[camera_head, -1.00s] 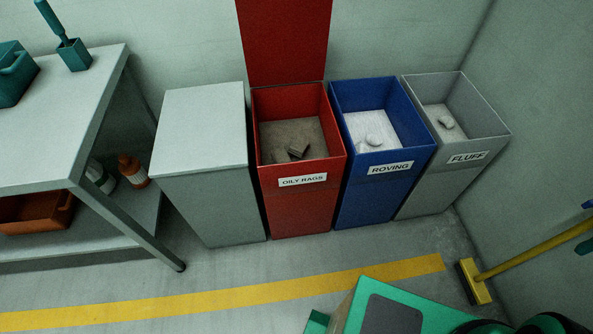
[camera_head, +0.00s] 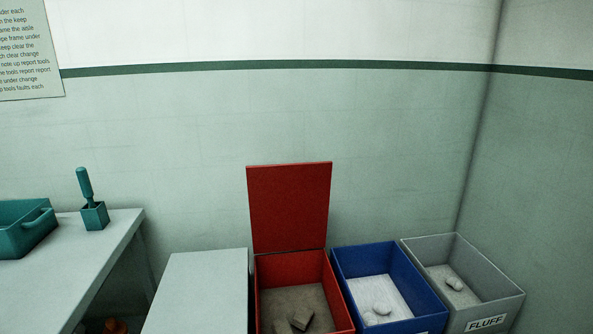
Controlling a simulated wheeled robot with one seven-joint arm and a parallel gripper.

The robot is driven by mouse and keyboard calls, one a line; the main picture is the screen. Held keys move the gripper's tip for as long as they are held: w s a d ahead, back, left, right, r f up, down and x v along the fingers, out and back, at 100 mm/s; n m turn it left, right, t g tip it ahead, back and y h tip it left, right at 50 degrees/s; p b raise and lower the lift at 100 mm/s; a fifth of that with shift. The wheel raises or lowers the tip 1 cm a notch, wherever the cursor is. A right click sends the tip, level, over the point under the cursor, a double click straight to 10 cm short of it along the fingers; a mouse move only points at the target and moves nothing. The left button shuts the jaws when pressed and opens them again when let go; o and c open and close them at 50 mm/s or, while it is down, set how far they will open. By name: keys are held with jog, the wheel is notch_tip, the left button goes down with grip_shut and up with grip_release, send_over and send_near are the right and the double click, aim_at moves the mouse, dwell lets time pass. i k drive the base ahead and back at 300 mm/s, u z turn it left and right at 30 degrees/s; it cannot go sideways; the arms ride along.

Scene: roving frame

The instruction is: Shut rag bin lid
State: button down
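The red rag bin (camera_head: 342,293) stands in a row of bins against the back wall. Its front, which carried the OILY RAGS label in the earlier frame, is below the picture now. Its red lid (camera_head: 289,207) is hinged at the back and stands upright, wide open, close to the wall. Some brownish-grey scraps (camera_head: 301,318) lie inside on a dull brown surface. My gripper is not in this view.
A blue bin (camera_head: 413,291) and a grey FLUFF bin (camera_head: 502,297), both open, stand right of the red bin. A flat-topped grey cabinet (camera_head: 203,282) adjoins its left. A workbench (camera_head: 83,257) with a teal tote (camera_head: 22,236) and brush holder (camera_head: 95,216) is farther left.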

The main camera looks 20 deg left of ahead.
aim_at(289, 203)
jog(key=k, duration=1.1)
jog(key=u, duration=0.6)
jog(key=i, duration=2.1)
jog(key=z, duration=0.1)
